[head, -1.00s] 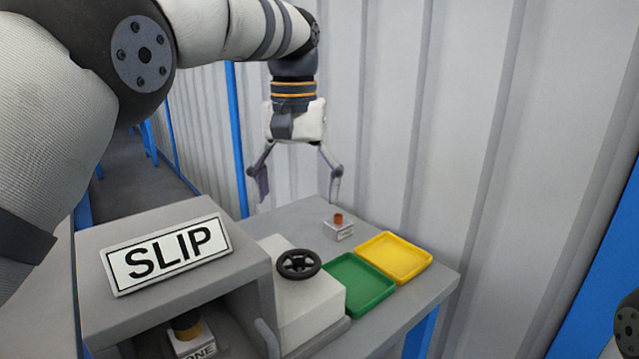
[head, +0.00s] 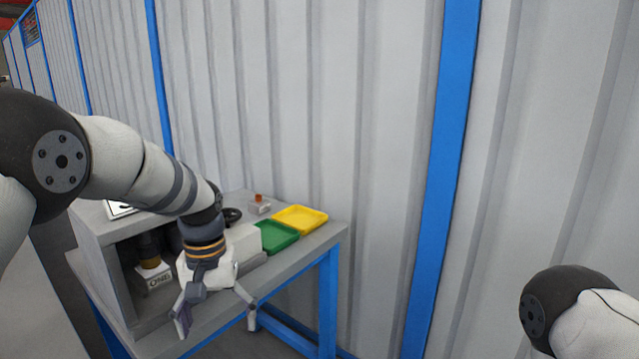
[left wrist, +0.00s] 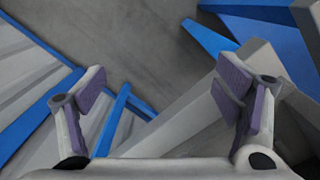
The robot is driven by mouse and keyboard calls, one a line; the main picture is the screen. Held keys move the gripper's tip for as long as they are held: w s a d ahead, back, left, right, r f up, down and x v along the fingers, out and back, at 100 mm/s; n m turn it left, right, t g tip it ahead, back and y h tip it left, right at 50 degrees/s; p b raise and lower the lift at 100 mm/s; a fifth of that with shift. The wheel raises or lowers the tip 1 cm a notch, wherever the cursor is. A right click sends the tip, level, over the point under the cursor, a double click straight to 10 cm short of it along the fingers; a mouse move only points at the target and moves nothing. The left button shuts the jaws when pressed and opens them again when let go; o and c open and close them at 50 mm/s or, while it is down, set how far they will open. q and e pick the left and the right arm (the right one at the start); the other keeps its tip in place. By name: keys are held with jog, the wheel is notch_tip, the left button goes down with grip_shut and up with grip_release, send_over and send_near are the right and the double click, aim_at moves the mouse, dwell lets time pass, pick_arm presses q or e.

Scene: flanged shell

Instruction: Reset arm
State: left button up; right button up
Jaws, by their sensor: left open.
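My left gripper (head: 215,318) hangs in front of the grey workbench, its fingers spread and pointing down, with nothing between them. In the left wrist view the two purple-grey finger pads (left wrist: 160,95) stand wide apart over the floor. My left arm comes in from the left of the head view. Part of my right arm shows at the lower right, but its gripper is outside the picture.
The workbench (head: 320,238) carries a green tray (head: 277,236), a yellow tray (head: 300,218), a small block with an orange-brown top (head: 259,206) and a dark handwheel (head: 232,214). A grey housing (head: 108,250) holds a labelled part (head: 153,274). A corrugated wall (head: 390,150) stands behind.

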pick_arm(q)
jog(key=s+a+f, duration=0.3)
jog(key=s+f, duration=1.4)
jog(key=f, duration=0.3)
jog(key=s+a+f+g, duration=0.1)
jog(key=s+a, duration=0.1)
jog(key=s, duration=2.3)
jog(key=shift+m, duration=0.4)
jog(key=shift+f, duration=0.15)
